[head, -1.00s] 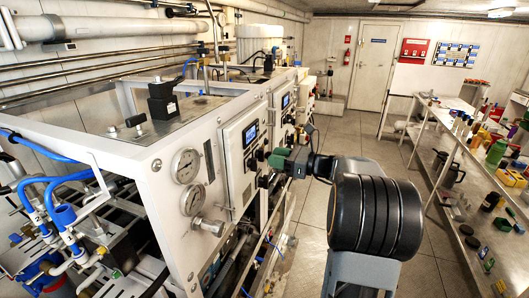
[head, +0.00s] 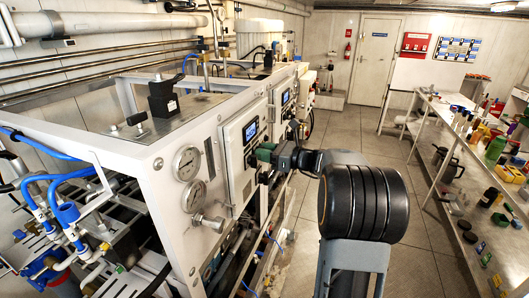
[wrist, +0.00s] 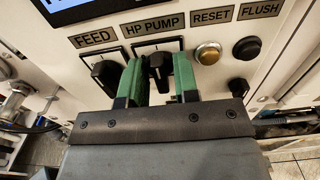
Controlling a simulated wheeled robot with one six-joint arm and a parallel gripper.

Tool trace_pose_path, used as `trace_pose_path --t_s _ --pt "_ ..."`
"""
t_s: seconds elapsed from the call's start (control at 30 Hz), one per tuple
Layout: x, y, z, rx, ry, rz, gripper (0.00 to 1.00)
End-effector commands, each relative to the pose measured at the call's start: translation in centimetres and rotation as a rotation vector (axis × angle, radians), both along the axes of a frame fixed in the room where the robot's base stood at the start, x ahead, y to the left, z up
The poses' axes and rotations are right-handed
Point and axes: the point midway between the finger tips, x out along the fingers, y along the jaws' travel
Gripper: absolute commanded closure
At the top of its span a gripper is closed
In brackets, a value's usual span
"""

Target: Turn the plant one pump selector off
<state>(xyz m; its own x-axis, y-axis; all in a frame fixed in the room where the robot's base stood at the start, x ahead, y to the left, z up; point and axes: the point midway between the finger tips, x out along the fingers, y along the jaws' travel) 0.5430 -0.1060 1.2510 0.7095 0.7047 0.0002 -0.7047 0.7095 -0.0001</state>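My gripper (wrist: 158,83) has two green fingers, one on each side of the black selector (wrist: 159,66) under the HP PUMP label (wrist: 153,25). The fingers stand apart, with the knob's handle in the gap between them. I cannot tell whether they touch it. The handle points roughly up and down in the wrist view; its lower part is hidden. In the head view, my gripper (head: 267,155) is at the front of the nearer white control box (head: 231,152), and its fingers hide the selector. No plant number is readable.
The FEED selector (wrist: 106,73) is close to the left finger. A RESET button (wrist: 208,53), a FLUSH knob (wrist: 247,48) and another black knob (wrist: 238,87) are to the right. Gauges (head: 187,163) protrude from the frame. Open floor (head: 345,140) separates the machine from the shelves (head: 440,165).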

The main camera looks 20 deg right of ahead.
Motion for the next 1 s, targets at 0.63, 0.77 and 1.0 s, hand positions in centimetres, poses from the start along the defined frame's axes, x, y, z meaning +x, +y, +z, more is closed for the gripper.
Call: trace_pose_path --t_s 0.63,0.77,1.0 --pt "-0.03 0.0 -0.63 -0.159 -0.158 -0.001 0.95" --pt "-0.04 0.01 -0.71 -0.245 -0.245 -0.001 0.95" --pt "-0.06 0.04 -0.72 -0.407 -0.404 0.0 0.95"
